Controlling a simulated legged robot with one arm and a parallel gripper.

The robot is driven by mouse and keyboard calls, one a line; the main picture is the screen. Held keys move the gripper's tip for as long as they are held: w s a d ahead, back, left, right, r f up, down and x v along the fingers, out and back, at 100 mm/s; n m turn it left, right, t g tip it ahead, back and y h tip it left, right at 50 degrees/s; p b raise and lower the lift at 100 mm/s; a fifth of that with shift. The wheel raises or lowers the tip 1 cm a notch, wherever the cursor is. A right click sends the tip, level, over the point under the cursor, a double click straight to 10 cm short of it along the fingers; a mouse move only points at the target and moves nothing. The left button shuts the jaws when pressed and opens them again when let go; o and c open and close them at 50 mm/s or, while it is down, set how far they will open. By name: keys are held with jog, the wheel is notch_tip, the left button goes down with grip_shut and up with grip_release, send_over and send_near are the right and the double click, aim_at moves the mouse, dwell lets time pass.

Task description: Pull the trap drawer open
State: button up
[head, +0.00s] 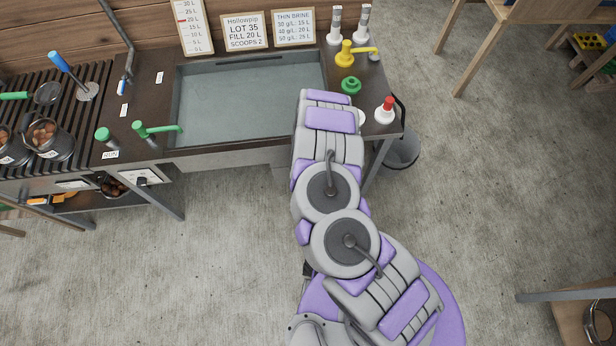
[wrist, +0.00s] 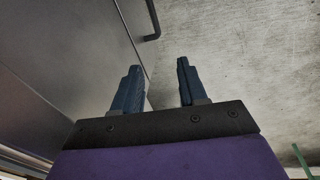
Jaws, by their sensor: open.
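In the wrist view a smooth grey metal front (wrist: 85,50), probably the trap drawer, fills the left side. A dark bar handle (wrist: 153,20) is at the top, beyond my fingertips. My gripper (wrist: 158,66) is open, with two dark blue fingers apart and nothing between them. The handle is apart from the fingers. In the head view my arm reaches to the right part of the sink bench and hides the gripper and the handle. The grey front under the basin (head: 235,158) shows left of my arm. I cannot tell whether the drawer is shut.
The grey basin (head: 250,136) is set in a dark bench. A green tap (head: 158,129) stands at its left, and a red-capped white bottle (head: 384,112) at its right. A grey bin (head: 402,150) stands beside the bench's right leg. Concrete floor in front is clear.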

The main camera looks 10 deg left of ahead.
jog(key=shift+n+t+h, duration=0.3)
jog(key=shift+n, duration=0.3)
jog(key=w+f+b, duration=0.1)
jog(key=f+b, duration=0.3)
jog(key=f, duration=0.2)
jog(key=w+f+b, duration=0.2)
jog(key=f+b, duration=0.3)
jog(key=f, duration=0.2)
jog(key=w+d+f+b, duration=0.1)
jog(key=f+b, duration=0.4)
jog(key=f, duration=0.2)
jog(key=shift+w+d, duration=0.1)
jog(key=shift+w, duration=0.1)
jog(key=shift+c, duration=0.2)
grip_shut()
